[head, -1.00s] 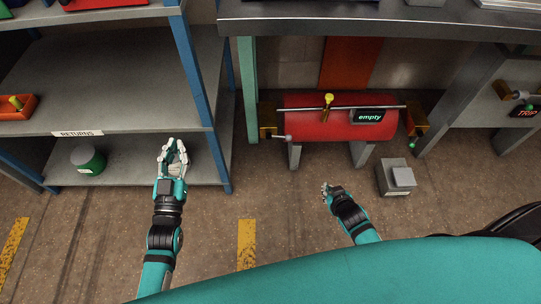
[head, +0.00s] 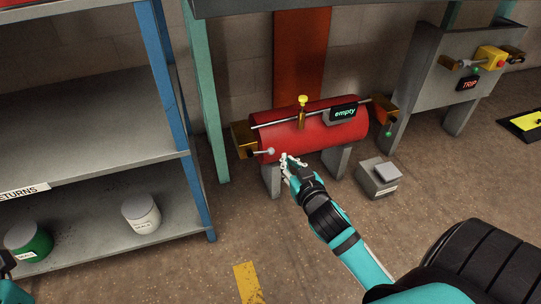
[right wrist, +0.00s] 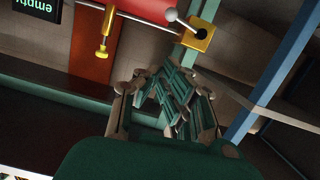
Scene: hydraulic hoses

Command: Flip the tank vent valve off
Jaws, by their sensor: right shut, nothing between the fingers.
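The red tank (head: 290,140) lies on grey legs, with an "empty" sign (head: 345,113) on it. A yellow-topped brass valve (head: 302,118) stands upright on its top. A brass block (head: 243,140) at its left end carries a short lever with a pale ball (head: 270,152). Another brass block (head: 384,112) with a green-tipped lever sits at the right end. No label shows which is the vent valve. My right gripper (head: 287,164) is shut and empty, just below and right of the pale ball. The right wrist view also shows the ball (right wrist: 171,15), apart from my fingers (right wrist: 168,88).
A grey box (head: 378,178) stands on the floor right of the tank. A blue-posted shelf (head: 100,225) with a green can and a white can stands at left. A grey panel (head: 435,75) with a TRIP sign stands at right. Floor in front is open.

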